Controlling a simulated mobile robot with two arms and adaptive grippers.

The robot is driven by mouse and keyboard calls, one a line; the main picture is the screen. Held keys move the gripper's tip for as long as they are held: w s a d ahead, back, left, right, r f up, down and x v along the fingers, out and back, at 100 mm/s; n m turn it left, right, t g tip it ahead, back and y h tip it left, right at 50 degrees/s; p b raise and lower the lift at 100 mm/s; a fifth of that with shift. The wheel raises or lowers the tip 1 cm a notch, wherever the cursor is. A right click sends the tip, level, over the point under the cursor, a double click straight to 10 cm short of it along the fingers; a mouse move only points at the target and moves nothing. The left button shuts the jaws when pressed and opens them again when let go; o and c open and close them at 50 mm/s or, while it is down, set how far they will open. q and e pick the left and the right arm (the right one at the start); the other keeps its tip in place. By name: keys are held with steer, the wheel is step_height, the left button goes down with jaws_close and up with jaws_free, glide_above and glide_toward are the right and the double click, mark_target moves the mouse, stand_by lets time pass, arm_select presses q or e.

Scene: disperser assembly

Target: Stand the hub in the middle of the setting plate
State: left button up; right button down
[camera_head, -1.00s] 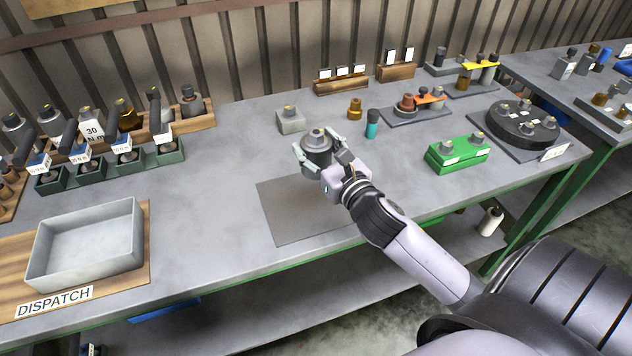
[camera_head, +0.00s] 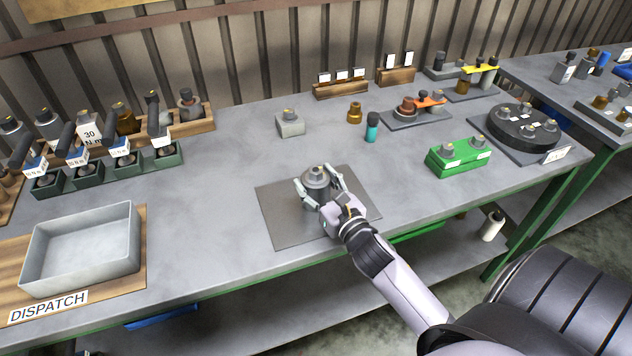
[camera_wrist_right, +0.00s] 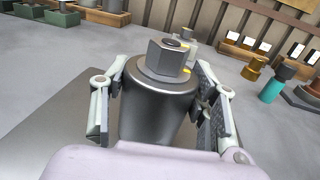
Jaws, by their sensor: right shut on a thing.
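The hub (camera_head: 316,181) is a dark grey cylinder with a hex-shaped top. It is upright over the middle of the setting plate (camera_head: 283,226), a flat grey square on the bench. I cannot tell whether its base touches the plate, as the gripper partly hides it. My right gripper (camera_head: 321,188) is shut on the hub, one finger on each side. In the right wrist view the hub (camera_wrist_right: 160,95) fills the space between the two fingers. My left gripper is not in view.
A grey block (camera_head: 290,124) stands behind the plate, with a teal bottle (camera_head: 372,128) and a brass part (camera_head: 355,111) to its right. A green block (camera_head: 458,155) is to the right. A dispatch tray (camera_head: 82,252) is at the left. The bench around the plate is clear.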

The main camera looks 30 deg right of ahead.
steer(key=shift+r, duration=0.15)
steer(key=c, duration=0.6)
jaws_free()
steer(key=shift+f, duration=0.2)
steer(key=shift+r, duration=0.2)
steer(key=s, duration=0.3)
steer(key=s+b, duration=0.1)
steer(key=s, duration=0.3)
steer(key=s+a+b, duration=0.1)
steer(key=s, duration=0.3)
steer(key=shift+s+f, duration=0.15)
steer(key=shift+s, duration=0.35)
